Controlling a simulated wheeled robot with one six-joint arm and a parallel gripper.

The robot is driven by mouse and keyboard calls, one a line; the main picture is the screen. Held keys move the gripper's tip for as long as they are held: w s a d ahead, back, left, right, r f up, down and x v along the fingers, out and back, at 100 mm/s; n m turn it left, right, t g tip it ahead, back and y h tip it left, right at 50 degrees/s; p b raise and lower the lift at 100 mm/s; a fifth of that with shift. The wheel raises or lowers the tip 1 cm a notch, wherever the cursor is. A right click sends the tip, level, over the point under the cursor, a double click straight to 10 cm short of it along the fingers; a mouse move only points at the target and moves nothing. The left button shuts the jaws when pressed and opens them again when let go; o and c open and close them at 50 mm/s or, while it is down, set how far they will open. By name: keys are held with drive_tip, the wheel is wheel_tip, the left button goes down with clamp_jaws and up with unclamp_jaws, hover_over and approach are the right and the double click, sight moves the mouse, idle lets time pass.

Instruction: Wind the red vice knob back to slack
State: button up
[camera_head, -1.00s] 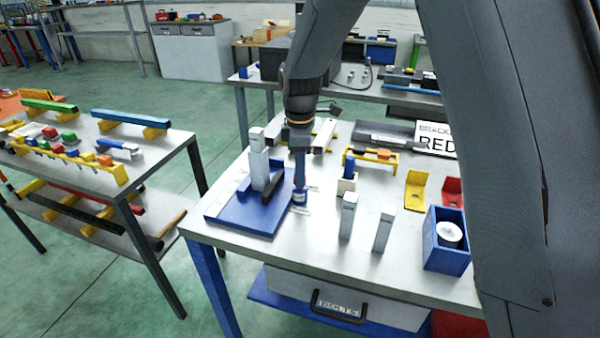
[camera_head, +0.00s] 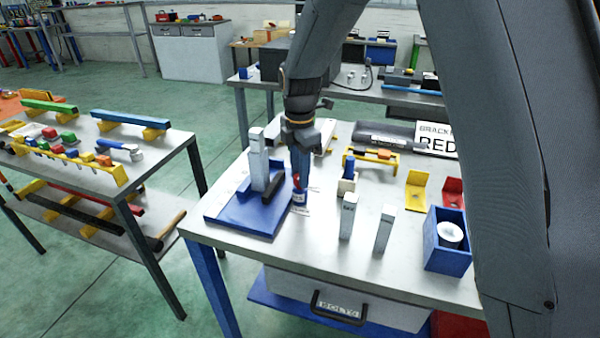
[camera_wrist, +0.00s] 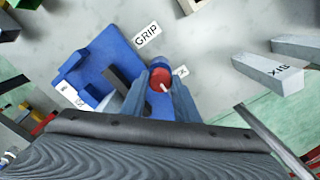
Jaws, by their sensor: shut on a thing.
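The red vice knob (camera_wrist: 161,78) shows in the wrist view between the two fingertips of my gripper (camera_wrist: 160,72), with a pale line across its top. My gripper is shut on it, pointing down. In the head view the red knob (camera_head: 296,181) is a small patch mostly hidden by my gripper (camera_head: 299,180), above a blue and white base beside the blue vice plate (camera_head: 232,213). The blue plate also shows in the wrist view (camera_wrist: 113,55). A grey upright block (camera_head: 259,165) and a dark bar (camera_head: 275,188) stand on the plate.
Grey upright blocks (camera_head: 348,215) stand right of the knob. A blue box with a white cylinder (camera_head: 446,258) is at the right front. Yellow (camera_head: 416,190) and red (camera_head: 452,190) brackets lie behind it. In the wrist view a GRIP label (camera_wrist: 147,34) lies near the plate.

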drive_tip(key=shift+r, duration=0.1)
drive_tip(key=o, duration=1.1)
drive_tip(key=shift+c, duration=0.2)
drive_tip(key=shift+r+b, duration=1.1)
drive_tip(key=shift+r, duration=2.75)
